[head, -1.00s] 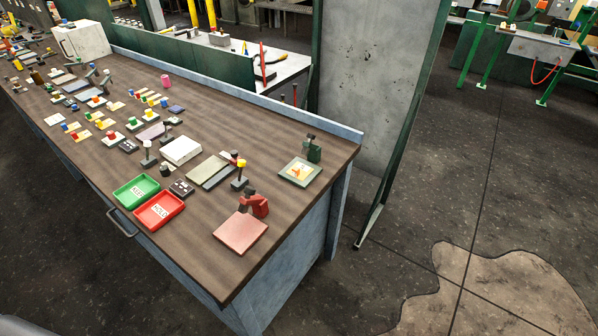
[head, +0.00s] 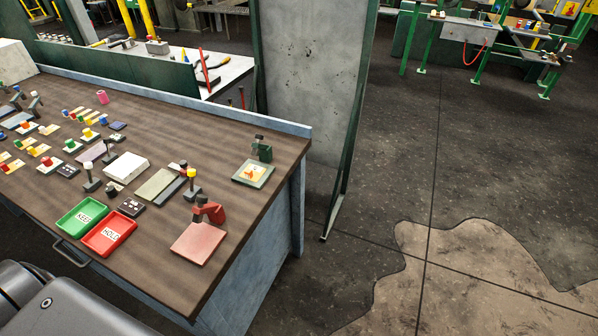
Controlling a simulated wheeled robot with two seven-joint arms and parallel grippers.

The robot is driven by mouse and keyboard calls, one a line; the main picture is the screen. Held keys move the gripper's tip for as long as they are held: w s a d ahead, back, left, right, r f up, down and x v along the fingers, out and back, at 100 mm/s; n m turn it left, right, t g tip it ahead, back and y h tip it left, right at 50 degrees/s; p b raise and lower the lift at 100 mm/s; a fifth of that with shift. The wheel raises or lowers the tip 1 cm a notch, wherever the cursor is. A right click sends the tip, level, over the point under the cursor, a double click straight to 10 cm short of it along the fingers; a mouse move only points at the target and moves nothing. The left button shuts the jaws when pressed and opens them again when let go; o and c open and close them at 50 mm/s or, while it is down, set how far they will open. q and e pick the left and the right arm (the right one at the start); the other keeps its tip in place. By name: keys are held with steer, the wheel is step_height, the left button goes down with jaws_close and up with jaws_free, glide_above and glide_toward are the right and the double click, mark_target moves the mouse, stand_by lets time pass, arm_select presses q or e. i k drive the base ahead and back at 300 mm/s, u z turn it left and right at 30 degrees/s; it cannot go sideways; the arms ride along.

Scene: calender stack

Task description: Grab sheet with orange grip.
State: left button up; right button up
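Several small pale sheets with coloured grips lie on the brown bench (head: 180,280) at the left. Neither gripper is in view; only my grey arm shows at lower left.
A green KEEP tray (head: 70,225) and a red HOLD tray (head: 98,241) stand at the bench's front edge. A white block (head: 127,167) and upright knobbed posts stand behind them. A concrete panel (head: 306,85) stands past the bench. Floor at right is open.

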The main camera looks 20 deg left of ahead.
mark_target(252, 173)
steer(key=z, duration=0.4)
steer(key=i, duration=3.6)
steer(key=u, duration=3.25)
